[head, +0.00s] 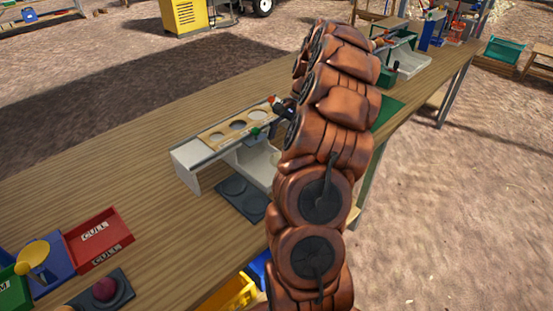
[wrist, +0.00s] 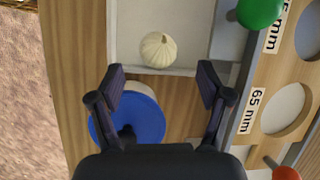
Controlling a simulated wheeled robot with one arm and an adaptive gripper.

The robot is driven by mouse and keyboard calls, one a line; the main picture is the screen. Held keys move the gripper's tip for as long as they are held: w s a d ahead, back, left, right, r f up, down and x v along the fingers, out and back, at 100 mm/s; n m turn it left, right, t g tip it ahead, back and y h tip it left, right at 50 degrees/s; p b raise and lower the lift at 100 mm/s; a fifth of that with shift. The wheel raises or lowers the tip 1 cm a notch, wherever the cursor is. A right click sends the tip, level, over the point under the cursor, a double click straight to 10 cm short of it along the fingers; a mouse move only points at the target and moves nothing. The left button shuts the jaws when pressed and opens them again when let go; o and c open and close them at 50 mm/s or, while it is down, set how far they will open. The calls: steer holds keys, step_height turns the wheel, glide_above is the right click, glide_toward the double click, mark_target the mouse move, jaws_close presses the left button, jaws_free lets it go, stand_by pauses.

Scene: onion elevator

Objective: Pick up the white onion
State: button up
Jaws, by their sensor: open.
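The white onion (wrist: 158,50) is pale and ribbed. It sits in a white-walled tray (wrist: 183,71) in the wrist view, near the tray's lower wall. My gripper (wrist: 160,82) is open and empty, its two dark fingers spread wide. In the picture the onion lies just beyond the fingertips, between their lines, and no finger visibly touches it. In the head view my arm covers part of the bench and I cannot make out the onion there.
A blue disc (wrist: 150,112) lies by the left finger. A wooden board with round holes (wrist: 254,139) stands at right, with a green ball (wrist: 260,10) and red ball (wrist: 286,173). On the bench (head: 160,245) are a red CULL tray (head: 92,225) and a purple-red onion (head: 105,288).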

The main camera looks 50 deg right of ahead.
mark_target(279, 154)
steer(key=shift+p+x, duration=0.55)
steer(key=shift+x, duration=1.95)
steer(key=shift+s, duration=0.15)
steer(key=c, duration=1.4)
steer(key=shift+o, duration=0.2)
